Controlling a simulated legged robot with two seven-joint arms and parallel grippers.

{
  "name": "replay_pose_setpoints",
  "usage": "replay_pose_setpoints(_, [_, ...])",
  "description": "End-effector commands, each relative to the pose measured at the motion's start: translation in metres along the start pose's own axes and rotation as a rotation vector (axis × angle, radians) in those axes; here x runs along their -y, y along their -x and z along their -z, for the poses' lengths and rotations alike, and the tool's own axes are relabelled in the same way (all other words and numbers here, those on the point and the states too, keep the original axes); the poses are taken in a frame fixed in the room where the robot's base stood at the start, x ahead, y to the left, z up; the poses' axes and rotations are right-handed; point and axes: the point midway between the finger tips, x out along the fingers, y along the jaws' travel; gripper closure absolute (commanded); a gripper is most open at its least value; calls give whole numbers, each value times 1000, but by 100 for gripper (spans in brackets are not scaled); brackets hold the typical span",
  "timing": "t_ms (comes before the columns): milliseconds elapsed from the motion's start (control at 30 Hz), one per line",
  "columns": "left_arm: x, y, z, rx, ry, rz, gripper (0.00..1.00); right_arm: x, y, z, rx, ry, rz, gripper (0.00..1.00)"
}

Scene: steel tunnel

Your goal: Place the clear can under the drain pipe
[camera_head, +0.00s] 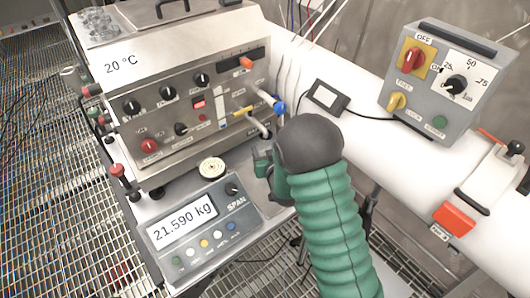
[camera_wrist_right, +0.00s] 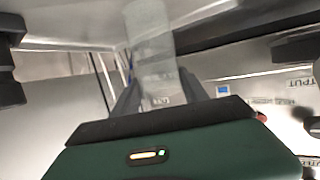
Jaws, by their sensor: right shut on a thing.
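My right gripper (camera_wrist_right: 157,92) is shut on the clear can (camera_wrist_right: 152,40), a see-through, blurred shape standing between the two grey fingers in the right wrist view. In the head view, my green right arm and its dark joint hide most of the gripper, and I cannot make out the can there. The gripper's visible green part is just below the front of the steel machine, near a short metal pipe (camera_head: 262,126) with a blue-tipped handle, which looks like the drain pipe. I cannot tell whether the can is directly under it. My left gripper is not in view.
The steel machine (camera_head: 185,125) has knobs and a 20 °C label. In front, a scale (camera_head: 205,228) reads 21.590 kg. A grey control box (camera_head: 440,85) and a small black-framed display (camera_head: 325,97) sit on the white pipe (camera_head: 385,140) at right. Metal grating covers the floor.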

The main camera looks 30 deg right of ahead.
Motion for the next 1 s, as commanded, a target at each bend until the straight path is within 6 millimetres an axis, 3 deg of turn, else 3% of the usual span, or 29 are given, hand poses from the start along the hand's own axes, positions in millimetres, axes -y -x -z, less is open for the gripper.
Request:
replay_pose_setpoints(67, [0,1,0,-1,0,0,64,0,0,0,0,0,0,96])
replay_pose_setpoints(100, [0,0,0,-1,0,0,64,0,0,0,0,0,0,47])
replay_pose_setpoints(267, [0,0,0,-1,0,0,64,0,1,0,0,0,0,26])
replay_pose_setpoints(567, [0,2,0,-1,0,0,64,0,1,1,0,0,0,26])
replay_pose_setpoints(667, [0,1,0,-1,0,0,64,0,10,1,1,0,0,26])
replay_pose_setpoints(933, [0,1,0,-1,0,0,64,0,72,1,0,0,1,26])
replay_pose_setpoints(967, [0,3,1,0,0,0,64,0,79,2,1,0,0,26])
replay_pose_setpoints(1000, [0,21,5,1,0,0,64,0,87,9,6,1,0,26])
